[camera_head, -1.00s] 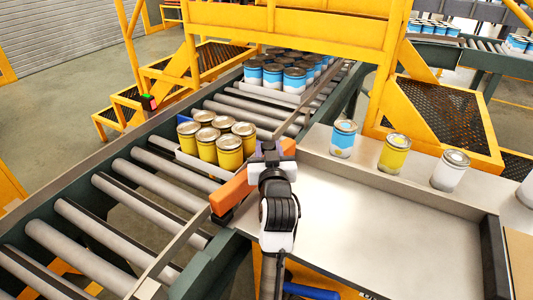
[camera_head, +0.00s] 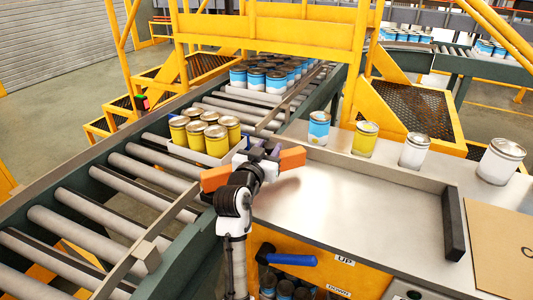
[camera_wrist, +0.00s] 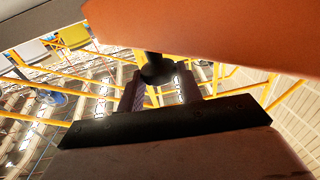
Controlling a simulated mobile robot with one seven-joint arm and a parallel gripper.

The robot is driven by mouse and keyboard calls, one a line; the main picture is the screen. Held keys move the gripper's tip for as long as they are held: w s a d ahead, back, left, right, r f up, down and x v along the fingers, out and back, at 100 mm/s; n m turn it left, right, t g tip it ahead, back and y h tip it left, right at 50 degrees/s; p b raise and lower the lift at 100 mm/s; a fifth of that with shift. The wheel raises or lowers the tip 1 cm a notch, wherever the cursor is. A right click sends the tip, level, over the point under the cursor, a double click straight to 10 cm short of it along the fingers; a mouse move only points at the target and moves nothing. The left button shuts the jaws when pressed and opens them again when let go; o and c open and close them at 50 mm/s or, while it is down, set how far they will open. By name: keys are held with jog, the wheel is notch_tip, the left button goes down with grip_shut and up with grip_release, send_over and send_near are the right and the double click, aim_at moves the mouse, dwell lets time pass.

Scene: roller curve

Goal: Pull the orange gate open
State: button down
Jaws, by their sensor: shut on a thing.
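The orange gate (camera_head: 292,158) is a short orange bar at the conveyor's near side rail. It stands at an angle to the rail, with its right end over the metal table, and a gap shows in the rail beyond it. My gripper (camera_head: 264,152) is at the gate's middle, and my wrist hides part of the bar. In the wrist view the gate (camera_wrist: 185,40) fills the top. There my gripper (camera_wrist: 158,86) has its two dark fingers closed around a dark round handle (camera_wrist: 156,68) below the gate.
A white tray of yellow cans (camera_head: 213,138) sits on the rollers beside the gate. Blue cans (camera_head: 270,76) stand farther along the conveyor. Several single cans (camera_head: 365,138) line the table's back ledge. The metal tabletop (camera_head: 350,205) is clear. A cardboard box (camera_head: 505,235) is at right.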

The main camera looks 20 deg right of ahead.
jog(key=s+a+m+g+h+b, duration=0.2)
jog(key=s+m+g+h+b, duration=0.3)
jog(key=s+g, duration=0.4)
jog(key=shift+a+m+b, duration=0.4)
jog(key=shift+m+b, duration=0.4)
jog(key=shift+b, duration=0.2)
jog(key=shift+s+f, duration=0.1)
jog(key=c, duration=0.9)
grip_release()
jog(key=shift+c, duration=0.2)
notch_tip(320, 180, up, 20)
jog(key=p, duration=1.3)
